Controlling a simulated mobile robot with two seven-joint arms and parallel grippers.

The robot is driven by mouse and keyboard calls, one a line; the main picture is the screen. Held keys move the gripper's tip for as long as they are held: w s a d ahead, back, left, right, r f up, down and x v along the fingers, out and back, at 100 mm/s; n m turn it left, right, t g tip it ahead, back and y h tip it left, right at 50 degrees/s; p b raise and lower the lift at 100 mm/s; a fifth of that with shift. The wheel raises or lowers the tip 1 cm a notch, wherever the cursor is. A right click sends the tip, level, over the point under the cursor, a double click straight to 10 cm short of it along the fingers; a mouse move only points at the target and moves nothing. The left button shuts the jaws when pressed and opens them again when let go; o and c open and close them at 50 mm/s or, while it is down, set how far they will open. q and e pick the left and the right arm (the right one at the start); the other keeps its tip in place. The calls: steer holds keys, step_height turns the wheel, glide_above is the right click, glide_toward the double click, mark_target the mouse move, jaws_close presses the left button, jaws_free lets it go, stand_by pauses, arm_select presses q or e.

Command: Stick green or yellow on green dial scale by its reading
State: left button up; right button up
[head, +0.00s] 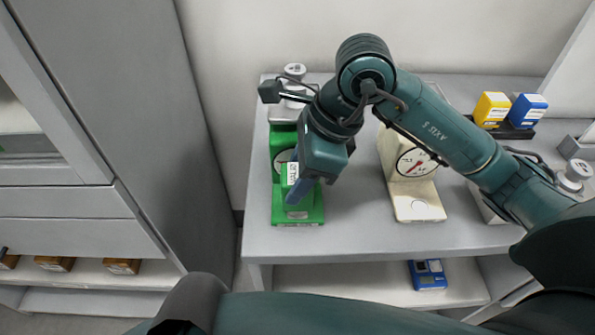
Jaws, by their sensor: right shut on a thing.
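The green dial scale (314,216) stands at the left end of the table. Its round dial is mostly hidden behind my right gripper, so its reading cannot be seen. My right gripper (294,193) points down in front of the dial, over the scale's low front part. It is shut on a green block (305,199) with a white label; the block blends with the scale, and I cannot tell whether they touch. A yellow block (491,109) and a blue block (527,110) sit in a dark holder at the back right. My left gripper is out of view.
A cream dial scale (418,206) with a red needle stands mid-table, close to my right arm. Another pale scale is partly hidden under that arm. Metal weights (294,71) stand behind the green scale. A blue device (428,274) lies on the lower shelf.

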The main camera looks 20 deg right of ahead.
steer(key=shift+s+f+b, duration=0.1)
steer(key=shift+f+b, duration=0.55)
steer(key=shift+b, duration=0.2)
stand_by(1.6)
steer(key=shift+r+p, duration=1.2)
steer(key=shift+r, duration=0.8)
steer(key=shift+r+p, duration=0.95)
steer(key=shift+r, duration=0.75)
